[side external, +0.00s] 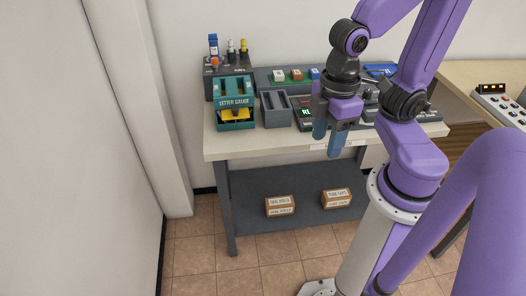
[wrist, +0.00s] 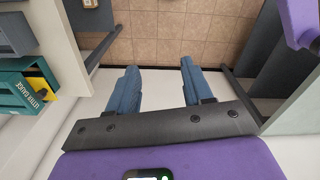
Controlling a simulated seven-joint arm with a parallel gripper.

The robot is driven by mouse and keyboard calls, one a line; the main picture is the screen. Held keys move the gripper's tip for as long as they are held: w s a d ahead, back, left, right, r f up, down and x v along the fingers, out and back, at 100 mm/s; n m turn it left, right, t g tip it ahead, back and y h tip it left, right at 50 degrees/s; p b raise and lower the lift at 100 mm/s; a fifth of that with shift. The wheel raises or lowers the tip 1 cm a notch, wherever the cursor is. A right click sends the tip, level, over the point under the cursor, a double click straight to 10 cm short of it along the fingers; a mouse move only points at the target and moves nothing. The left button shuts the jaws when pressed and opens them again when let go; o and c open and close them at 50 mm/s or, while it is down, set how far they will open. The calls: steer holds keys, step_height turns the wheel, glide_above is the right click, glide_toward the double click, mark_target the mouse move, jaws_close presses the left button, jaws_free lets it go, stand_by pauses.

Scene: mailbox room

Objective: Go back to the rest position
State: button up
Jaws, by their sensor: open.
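My gripper (side external: 327,132) has blue fingers and hangs in the air in front of the front edge of the workbench (side external: 240,147). In the wrist view my gripper (wrist: 156,82) shows its two blue fingers spread apart. My gripper is open and holds nothing.
A teal letter gauge (side external: 235,112) with a yellow part stands on the bench's left side. A grey slotted holder (side external: 276,109) stands beside it. Two small cardboard boxes (side external: 280,206) (side external: 337,198) sit on the lower shelf (side external: 250,230). A wall (side external: 60,150) rises at left.

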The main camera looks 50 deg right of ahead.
steer(key=shift+s+d+f+n, duration=0.15)
steer(key=shift+s+n, duration=0.1)
steer(key=shift+s, duration=0.1)
steer(key=shift+s+d+f+n, duration=0.1)
steer(key=shift+s+d+n, duration=0.05)
steer(key=shift+s+n, duration=0.15)
stand_by(0.4)
steer(key=o, duration=0.8)
steer(key=shift+f, duration=0.1)
steer(key=shift+o, duration=0.7)
steer(key=w+d+f+n+t+h, duration=0.1)
steer(key=w+d+f+n+h, duration=0.1)
steer(key=w+f+h, duration=0.2)
steer(key=shift+w+d+h, duration=0.2)
steer(key=shift+d+h, duration=0.2)
steer(key=shift+h, duration=0.2)
steer(key=w+a+f+n+t+h, duration=0.35)
steer(key=w+f+n+t, duration=0.65)
steer(key=w+n+t, duration=0.4)
steer(key=w+d+f+n+g, duration=0.1)
steer(key=w+d, duration=0.3)
steer(key=w, duration=0.4)
steer(key=shift+d+f+g+y, duration=0.25)
steer(key=shift+f+g+y, duration=0.05)
steer(key=shift+f+y, duration=0.05)
steer(key=shift+n, duration=0.25)
